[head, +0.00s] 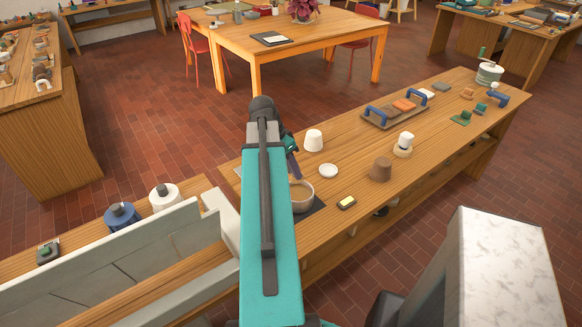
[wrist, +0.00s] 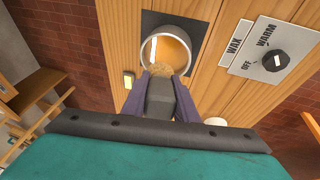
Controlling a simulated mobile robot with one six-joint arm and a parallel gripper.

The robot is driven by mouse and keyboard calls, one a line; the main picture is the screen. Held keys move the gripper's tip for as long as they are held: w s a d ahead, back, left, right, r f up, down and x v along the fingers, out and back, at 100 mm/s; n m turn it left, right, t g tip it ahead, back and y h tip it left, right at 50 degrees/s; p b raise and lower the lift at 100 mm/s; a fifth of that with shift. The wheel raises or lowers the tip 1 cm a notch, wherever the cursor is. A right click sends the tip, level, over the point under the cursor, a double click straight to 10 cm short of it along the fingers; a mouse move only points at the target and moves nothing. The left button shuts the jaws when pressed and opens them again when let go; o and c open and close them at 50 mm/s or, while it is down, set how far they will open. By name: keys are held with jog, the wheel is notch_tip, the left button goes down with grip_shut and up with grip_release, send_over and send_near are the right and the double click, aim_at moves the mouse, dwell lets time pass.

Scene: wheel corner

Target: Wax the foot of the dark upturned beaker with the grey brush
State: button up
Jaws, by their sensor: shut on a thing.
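My gripper (wrist: 166,80) is shut on the grey brush (wrist: 164,98), which sits between its dark purple fingers. The brush's tan bristles (wrist: 167,70) are at the mouth of the wax pot (wrist: 150,50), which holds amber wax; I cannot tell how deep they reach. In the head view, the pot (head: 303,197) stands on a dark mat, and my gripper (head: 294,178) is just above it, partly hidden by my arm. The dark upturned beaker (head: 381,168) is brown and stands on the bench, to the right of the pot and apart from it. It is not in the wrist view.
A white upturned beaker (head: 313,140), a white dish (head: 328,171) and a yellow-topped block (head: 346,202) stand near the pot. Another white piece (head: 404,145) stands beyond the dark beaker. A WARM/OFF knob (wrist: 275,61) sits on a panel beside the pot.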

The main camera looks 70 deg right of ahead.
jog(key=shift+s, duration=0.25)
jog(key=shift+d+f, duration=0.1)
jog(key=shift+s+f+b, duration=0.1)
jog(key=shift+f+b, duration=1.95)
jog(key=shift+f, duration=0.85)
jog(key=shift+f, duration=0.25)
jog(key=shift+f+b, duration=0.3)
jog(key=shift+f, duration=0.2)
dwell(1.2)
jog(key=shift+r, duration=0.15)
jog(key=shift+r+p, duration=2.35)
jog(key=shift+r, duration=1.05)
jog(key=shift+s, duration=0.15)
